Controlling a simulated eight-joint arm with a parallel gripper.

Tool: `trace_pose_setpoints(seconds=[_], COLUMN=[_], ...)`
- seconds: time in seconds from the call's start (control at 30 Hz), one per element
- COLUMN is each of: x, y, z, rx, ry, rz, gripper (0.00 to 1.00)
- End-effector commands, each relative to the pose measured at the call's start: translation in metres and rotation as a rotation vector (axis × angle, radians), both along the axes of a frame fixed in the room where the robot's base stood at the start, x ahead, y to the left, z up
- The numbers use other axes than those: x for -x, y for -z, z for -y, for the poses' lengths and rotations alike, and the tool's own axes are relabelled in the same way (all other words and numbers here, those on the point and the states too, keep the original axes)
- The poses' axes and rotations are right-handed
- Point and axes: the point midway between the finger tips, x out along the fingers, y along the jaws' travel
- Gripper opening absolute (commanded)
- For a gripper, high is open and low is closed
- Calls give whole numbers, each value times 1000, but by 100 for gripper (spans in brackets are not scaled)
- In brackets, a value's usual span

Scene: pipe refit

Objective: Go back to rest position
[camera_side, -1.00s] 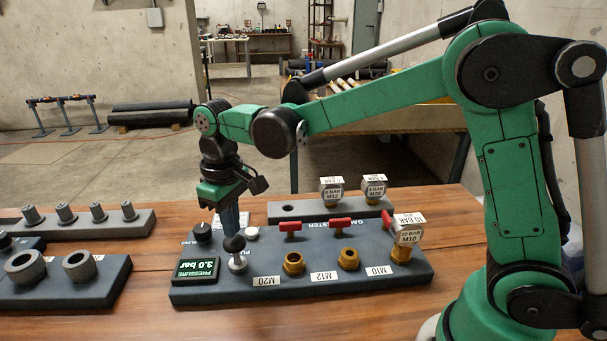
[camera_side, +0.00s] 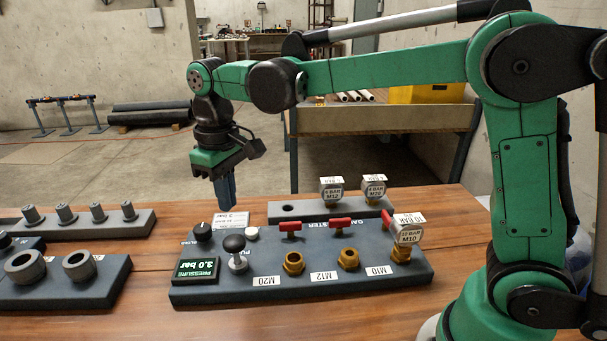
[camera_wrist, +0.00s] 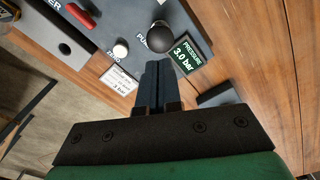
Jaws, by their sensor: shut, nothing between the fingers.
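My gripper (camera_side: 225,190) is shut and empty. In the side view it hangs in the air, pointing down, above the back left part of the gauge tester board (camera_side: 330,286). In the wrist view its closed fingers (camera_wrist: 153,85) point toward the black pump knob (camera_wrist: 160,37) and the pressure display (camera_wrist: 185,54), which reads 3.0 bar. In the side view the pump lever with its black ball (camera_side: 235,244) stands below and in front of the fingers, apart from them.
The board carries brass ports, red valve handles and a 10 bar M10 gauge (camera_side: 408,230). Two gauges (camera_side: 331,190) stand in a grey rack (camera_side: 285,211) behind it. At left are a rack of grey adapters (camera_side: 97,211) and a block with rings (camera_side: 80,265). The air above is free.

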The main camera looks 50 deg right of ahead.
Motion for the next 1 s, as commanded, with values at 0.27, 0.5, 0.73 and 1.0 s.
trace_pose_setpoints(seconds=[0.27,0.5,0.73,1.0], x=[19,63,95,104], y=[-9,-9,9,18], z=[16,47,65,71], rx=[-19,-56,-75,-81], ry=[47,152,228,255], rz=[103,351,546,620], gripper=[0,0,0,0])
